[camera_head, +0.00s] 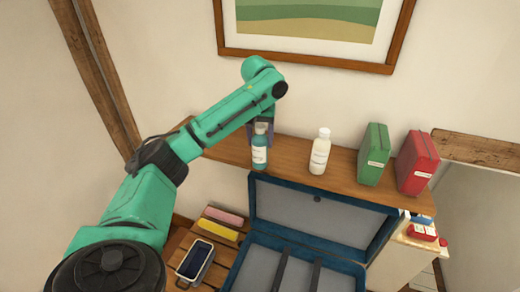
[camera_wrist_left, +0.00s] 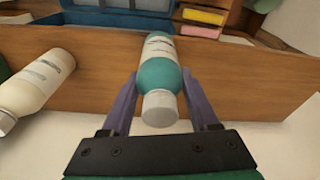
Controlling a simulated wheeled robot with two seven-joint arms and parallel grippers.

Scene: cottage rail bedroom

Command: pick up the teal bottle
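The teal bottle (camera_head: 260,150) has a white cap and a pale label, and stands upright on the wooden shelf (camera_head: 340,181). My left gripper (camera_head: 262,134) is at the bottle from behind and above. In the left wrist view the teal bottle (camera_wrist_left: 159,76) lies between the two purple fingers of my left gripper (camera_wrist_left: 160,95). The fingers are spread, with a small gap visible beside the bottle, so the gripper looks open around it. My right gripper is not in view.
A white bottle (camera_head: 320,152) stands right of the teal one, then a green box (camera_head: 374,155) and a red box (camera_head: 416,163). A framed picture (camera_head: 300,58) hangs above.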

